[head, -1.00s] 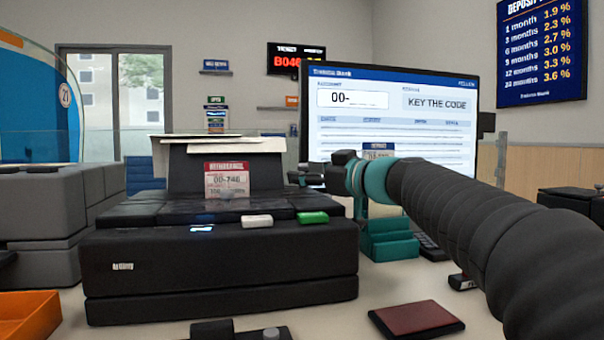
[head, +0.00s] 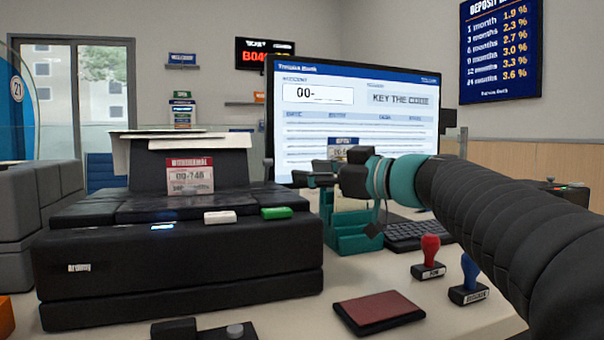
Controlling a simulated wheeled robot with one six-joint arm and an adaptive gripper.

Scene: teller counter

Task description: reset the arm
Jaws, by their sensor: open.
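My arm comes in from the right edge in a black ribbed sleeve with teal bands. My gripper (head: 322,180) is at its end, pointing left, in front of the lower part of the monitor and above a teal stand. It is open, and I see nothing held in it. The finger shapes are small and dark, so their detail is hard to tell.
A black machine (head: 180,258) with a red-headed slip (head: 190,175) stands on the left. The monitor (head: 355,115) shows "KEY THE CODE". The teal stand (head: 350,232), keyboard (head: 418,234), red stamp (head: 429,257), blue stamp (head: 469,280) and dark red pad (head: 380,311) occupy the counter.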

